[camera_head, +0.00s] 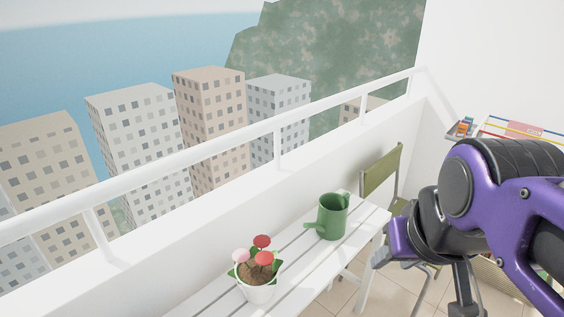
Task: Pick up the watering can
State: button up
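The green watering can (331,216) stands upright on the white slatted table (312,258), near its far right end. A short spout points to the left and a handle shows at its upper right. My purple and black arm fills the right side of the view. My gripper (467,303) hangs at the lower right, apart from the watering can and to its right. The fingers are partly cut off by the lower edge, so whether they are open or shut is unclear.
A white flower pot (259,292) with red and pink flowers stands on the table, left of the can. A green chair (381,172) is behind the table's right end. A white railing (277,131) and wall run along the left. A small shelf (463,133) is at the right.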

aim_at(330, 224)
jog(key=i+l+u, duration=0.4)
jog(key=l, duration=0.25)
jog(key=i+l+u, duration=0.2)
jog(key=i+l, duration=0.1)
jog(key=l, duration=0.1)
